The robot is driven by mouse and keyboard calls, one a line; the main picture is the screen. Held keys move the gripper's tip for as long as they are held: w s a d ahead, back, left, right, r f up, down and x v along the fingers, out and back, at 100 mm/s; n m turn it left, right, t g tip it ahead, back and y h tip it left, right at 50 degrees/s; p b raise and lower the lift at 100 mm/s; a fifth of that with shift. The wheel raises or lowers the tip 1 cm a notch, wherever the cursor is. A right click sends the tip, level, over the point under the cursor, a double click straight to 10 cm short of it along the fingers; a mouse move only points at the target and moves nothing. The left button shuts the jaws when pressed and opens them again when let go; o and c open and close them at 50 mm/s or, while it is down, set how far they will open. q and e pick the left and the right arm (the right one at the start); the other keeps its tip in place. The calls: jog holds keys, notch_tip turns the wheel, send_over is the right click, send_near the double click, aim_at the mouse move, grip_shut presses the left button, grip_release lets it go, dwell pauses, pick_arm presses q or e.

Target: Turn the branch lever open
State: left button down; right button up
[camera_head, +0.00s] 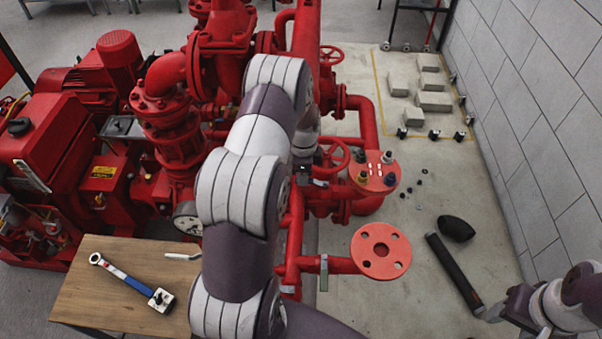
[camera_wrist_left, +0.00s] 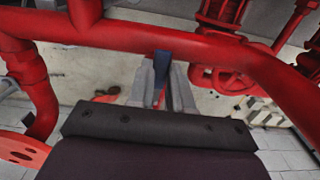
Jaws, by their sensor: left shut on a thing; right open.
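My left gripper (camera_wrist_left: 160,88) is shut on a narrow blue piece (camera_wrist_left: 162,63) that looks like the branch lever's handle, in the left wrist view. The piece stands against a red pipe (camera_wrist_left: 120,38); its far end is hidden. In the head view my left arm hides this gripper and the held piece. A red branch pipe (camera_head: 342,265) there ends in a round flange (camera_head: 381,251), with a small grey bar (camera_head: 324,272) across it. My right gripper (camera_head: 493,312) is open and empty at the lower right, over the floor.
A wooden table (camera_head: 90,290) at the lower left holds a blue-handled wrench (camera_head: 128,280). Red pump machinery (camera_head: 175,130) fills the left and middle. A black nozzle (camera_head: 453,272) lies on the floor near the grey wall (camera_head: 545,120). Concrete blocks (camera_head: 433,100) lie at the back right.

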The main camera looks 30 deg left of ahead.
pick_arm(q)
jog(key=c, duration=1)
grip_release()
jog(key=shift+w+d, duration=0.1)
notch_tip(320, 180, up, 13)
jog(key=shift+f+b, duration=0.15)
jog(key=shift+b, duration=0.6)
